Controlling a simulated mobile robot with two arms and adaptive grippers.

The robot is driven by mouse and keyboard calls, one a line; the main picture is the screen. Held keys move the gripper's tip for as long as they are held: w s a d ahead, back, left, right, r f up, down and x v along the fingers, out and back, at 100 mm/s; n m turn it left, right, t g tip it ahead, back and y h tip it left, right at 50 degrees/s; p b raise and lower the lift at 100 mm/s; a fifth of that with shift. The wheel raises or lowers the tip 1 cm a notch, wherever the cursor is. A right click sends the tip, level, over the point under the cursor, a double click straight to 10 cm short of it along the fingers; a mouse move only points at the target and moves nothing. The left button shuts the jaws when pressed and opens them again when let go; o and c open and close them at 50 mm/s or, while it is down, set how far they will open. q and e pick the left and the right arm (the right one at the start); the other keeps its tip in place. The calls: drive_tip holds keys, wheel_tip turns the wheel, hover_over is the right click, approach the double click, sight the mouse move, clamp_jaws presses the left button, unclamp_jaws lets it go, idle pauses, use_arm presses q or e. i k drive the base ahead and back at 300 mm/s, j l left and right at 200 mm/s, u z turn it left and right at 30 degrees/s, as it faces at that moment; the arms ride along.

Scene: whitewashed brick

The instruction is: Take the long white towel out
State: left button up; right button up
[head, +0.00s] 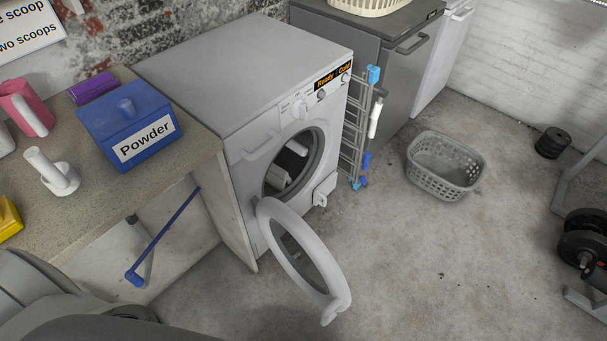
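The washing machine (245,75) stands beside the counter with its round door (300,262) swung wide open. Inside the dark drum (291,163) a pale, whitish item (279,178) shows at the lower left, and another light patch (297,148) shows higher up. I cannot tell whether either is the long white towel, as most of the drum's inside is hidden. The machine's display reads "Ready" and "Cold". Neither of my grippers is in view.
A grey laundry basket (446,166) sits on the floor to the right and looks empty. A folded drying rack (352,130) leans beside the washer. The counter (75,210) holds a blue powder box (128,122). Weights (583,243) lie at the far right. The middle floor is clear.

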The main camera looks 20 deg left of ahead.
sight(278, 177)
drive_tip(key=i+l+z, duration=0.2)
drive_tip(key=l+z, duration=0.15)
drive_tip(key=i+l+z, duration=0.2)
drive_tip(key=l+z, duration=0.2)
drive_tip(key=i+l+z, duration=0.35)
drive_tip(key=i+l+u, duration=0.25)
drive_tip(key=i, duration=0.3)
drive_tip(key=i+u, duration=0.15)
drive_tip(key=u, duration=0.25)
drive_tip(key=i+u, duration=0.15)
drive_tip(key=u, duration=0.3)
drive_tip(key=i+u, duration=0.15)
drive_tip(key=u, duration=0.25)
drive_tip(key=i+l+u, duration=0.1)
drive_tip(key=u, duration=0.3)
drive_tip(key=i+l+u, duration=0.1)
drive_tip(key=u, duration=0.35)
drive_tip(key=i+l+u, duration=0.1)
drive_tip(key=u, duration=0.4)
drive_tip(key=i+l+u, duration=0.15)
drive_tip(key=u, duration=0.3)
drive_tip(key=l+u, duration=0.25)
drive_tip(key=u, duration=0.2)
drive_tip(key=i, duration=0.05)
